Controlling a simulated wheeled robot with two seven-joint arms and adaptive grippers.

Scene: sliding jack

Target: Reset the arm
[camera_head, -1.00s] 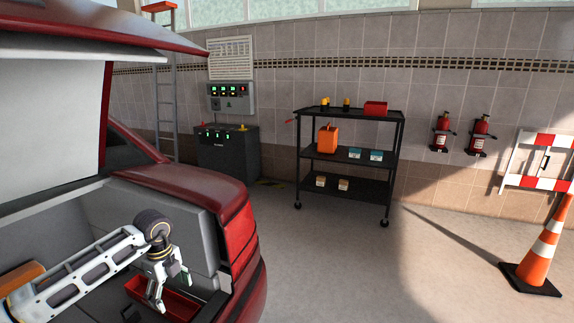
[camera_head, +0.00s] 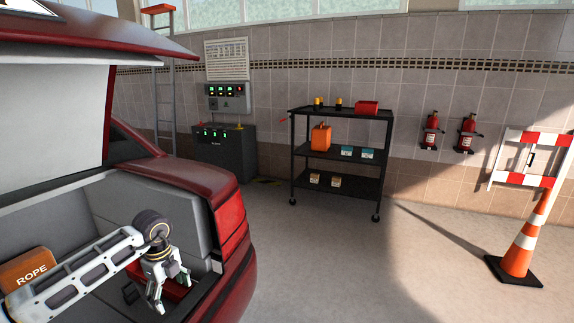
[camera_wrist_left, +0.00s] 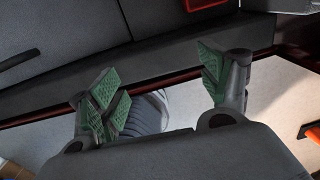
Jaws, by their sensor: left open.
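My left arm reaches in from the left over the open trunk of a red car (camera_head: 185,170). My left gripper (camera_head: 170,290) points down at the trunk's right side, in front of a red tray (camera_head: 172,292). Its fingers are apart. In the left wrist view my left gripper (camera_wrist_left: 165,90) shows green finger pads spread wide with nothing between them. That view also shows the dark trunk lining and a pale floor beyond a dark red edge. My right gripper is not in view.
An orange box marked ROPE (camera_head: 28,268) lies in the trunk beside my left arm. A black shelf cart (camera_head: 340,155) stands by the wall, and a traffic cone (camera_head: 520,250) and a striped barrier (camera_head: 530,160) stand at the right. The floor between is clear.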

